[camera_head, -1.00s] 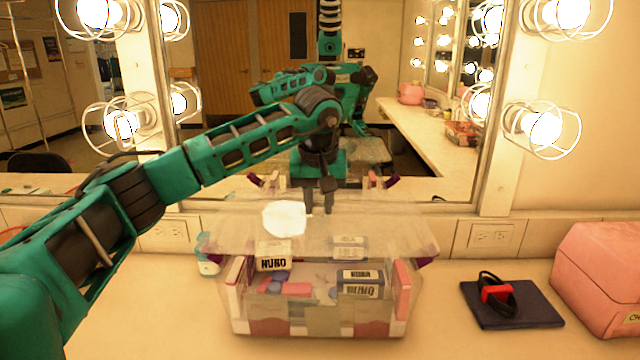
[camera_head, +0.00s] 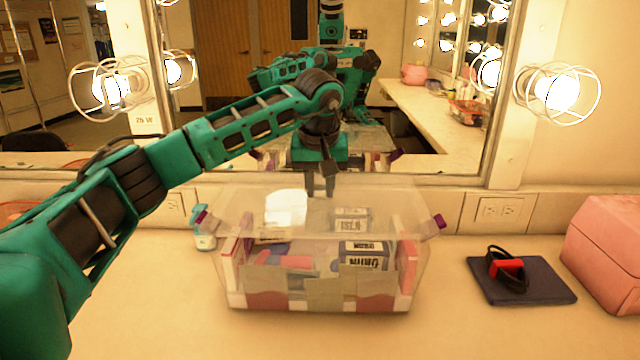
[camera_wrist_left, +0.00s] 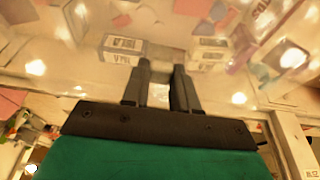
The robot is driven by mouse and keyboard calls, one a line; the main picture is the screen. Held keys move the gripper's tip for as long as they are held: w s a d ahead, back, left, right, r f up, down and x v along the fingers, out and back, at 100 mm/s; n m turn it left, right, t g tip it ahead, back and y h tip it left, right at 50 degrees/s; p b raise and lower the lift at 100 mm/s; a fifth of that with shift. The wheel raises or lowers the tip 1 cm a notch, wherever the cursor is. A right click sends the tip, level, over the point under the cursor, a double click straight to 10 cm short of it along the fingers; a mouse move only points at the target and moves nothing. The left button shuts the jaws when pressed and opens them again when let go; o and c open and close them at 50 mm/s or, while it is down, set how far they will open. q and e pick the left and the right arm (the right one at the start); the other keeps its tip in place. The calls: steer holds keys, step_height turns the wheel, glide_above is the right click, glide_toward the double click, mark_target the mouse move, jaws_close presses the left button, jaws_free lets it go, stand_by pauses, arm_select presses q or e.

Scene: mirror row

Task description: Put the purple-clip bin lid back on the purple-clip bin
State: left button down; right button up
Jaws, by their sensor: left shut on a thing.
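The purple-clip bin (camera_head: 330,290) is a clear box on the counter, with white boxes, pink pieces and other items inside. Its lid (camera_head: 380,195) is a see-through sheet over the bin top, with a glare patch at its left. Purple clips (camera_head: 438,221) stick out at both sides. My left gripper (camera_head: 320,192) points down at the lid's far middle part and is shut on it. In the left wrist view the fingers (camera_wrist_left: 165,75) are at a pale grip on the lid, with boxes seen through it. I cannot tell whether the lid touches the rim all round. My right gripper is out of view.
A small white and teal bottle (camera_head: 203,232) stands just left of the bin. A dark pad (camera_head: 525,280) with a black and red item (camera_head: 507,268) and a pink case (camera_head: 610,250) are on the right. A mirror and caged bulbs (camera_head: 557,92) stand behind. The front counter is clear.

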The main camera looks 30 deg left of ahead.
arm_select(q)
steer(key=shift+f+b, duration=0.3)
steer(key=shift+f, duration=0.3)
steer(key=shift+f+b, duration=0.35)
steer(key=shift+f, duration=0.8)
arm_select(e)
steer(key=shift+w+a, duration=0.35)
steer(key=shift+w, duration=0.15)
arm_select(q)
steer(key=c, duration=0.8)
jaws_free()
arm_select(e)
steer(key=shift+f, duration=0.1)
arm_select(q)
steer(key=p+v, duration=0.3)
steer(key=v, duration=0.3)
steer(key=p+v, duration=0.3)
steer(key=v, duration=0.3)
steer(key=w+a+p+v, duration=0.1)
steer(key=p+v, duration=0.2)
steer(key=v, duration=0.3)
steer(key=shift+d+r, duration=0.1)
steer(key=shift+r, duration=0.45)
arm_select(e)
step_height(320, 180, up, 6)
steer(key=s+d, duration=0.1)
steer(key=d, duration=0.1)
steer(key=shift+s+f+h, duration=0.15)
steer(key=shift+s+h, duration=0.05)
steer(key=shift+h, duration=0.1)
